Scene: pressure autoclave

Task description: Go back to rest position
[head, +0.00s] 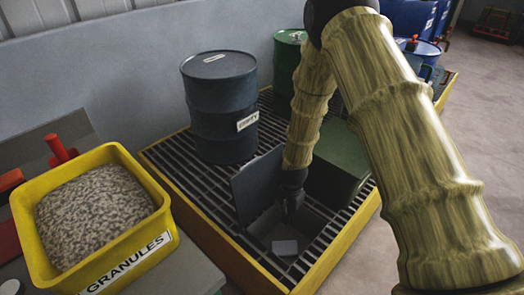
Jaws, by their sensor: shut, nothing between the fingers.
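My arm, in a yellowish sleeve, reaches down from the top right of the head view. My gripper (289,212) is small and dark at its end. It is shut and empty, pointing down over an open grey box-like compartment (262,226) set in the grated platform. A small light grey block or plate (285,247) lies in the compartment below the gripper, apart from it. A dark grey panel (258,184) stands upright at the compartment's left side. The fingertips are hard to make out against the dark background. No autoclave can be clearly told.
A dark blue drum (219,105) stands on the yellow-edged grating (176,160). A green drum (288,58) and a dark green box (340,165) are close to my arm. A yellow granules bin (130,167) stands at the left. Open floor (475,110) shows at the right.

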